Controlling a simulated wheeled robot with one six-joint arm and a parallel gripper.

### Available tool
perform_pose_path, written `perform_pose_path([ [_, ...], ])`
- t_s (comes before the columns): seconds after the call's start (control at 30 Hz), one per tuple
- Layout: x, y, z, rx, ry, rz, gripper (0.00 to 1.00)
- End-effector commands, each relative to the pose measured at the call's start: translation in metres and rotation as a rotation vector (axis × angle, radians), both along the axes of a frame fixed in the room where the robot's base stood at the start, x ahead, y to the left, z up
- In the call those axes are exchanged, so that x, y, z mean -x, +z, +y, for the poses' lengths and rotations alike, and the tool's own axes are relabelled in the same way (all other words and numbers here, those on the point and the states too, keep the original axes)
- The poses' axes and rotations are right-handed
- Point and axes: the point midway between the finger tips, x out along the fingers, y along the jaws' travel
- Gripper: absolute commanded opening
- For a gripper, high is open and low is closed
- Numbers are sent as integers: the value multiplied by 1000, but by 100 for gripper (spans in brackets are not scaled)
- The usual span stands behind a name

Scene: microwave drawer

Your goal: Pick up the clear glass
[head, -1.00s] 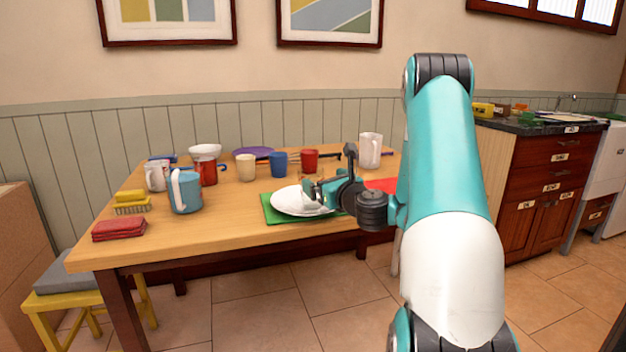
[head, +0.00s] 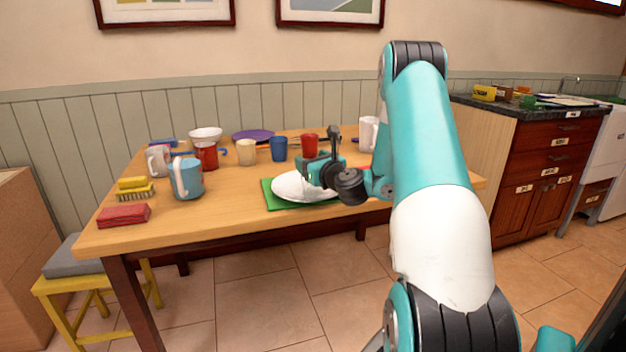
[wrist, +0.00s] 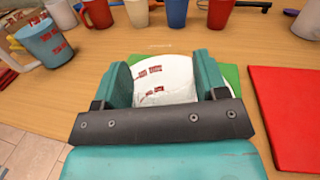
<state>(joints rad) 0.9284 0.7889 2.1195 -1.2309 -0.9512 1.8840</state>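My gripper (wrist: 163,78) points down and forward over the white plate. Its two teal fingers stand well apart in the wrist view. I cannot make out the clear glass for certain. If it is between the fingers, its outline is lost against the white plate. In the head view my gripper (head: 318,170) is just above the plate's right part.
The green board (head: 270,201) lies under the plate, and a red board (wrist: 288,115) is to its right. Behind stand a cream cup (head: 246,153), a blue cup (head: 279,149), a red cup (head: 309,144) and a white pitcher (head: 367,135). A blue pitcher (head: 189,180) stands left.

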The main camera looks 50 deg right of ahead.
Motion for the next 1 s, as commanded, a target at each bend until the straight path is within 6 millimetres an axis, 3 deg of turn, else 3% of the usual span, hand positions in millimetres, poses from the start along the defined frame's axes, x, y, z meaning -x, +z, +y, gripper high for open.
perform_pose_path([
  [0.03, 0, 0, 0, 0, 0, 0, 42],
  [0.17, 0, 1, 0, 0, 0, -1, 15],
  [0.43, 0, 10, 0, 2, 0, -2, 15],
  [0.8, 0, 84, 0, 5, 0, -2, 15],
  [1.0, 0, 108, 0, 2, 1, -1, 15],
])
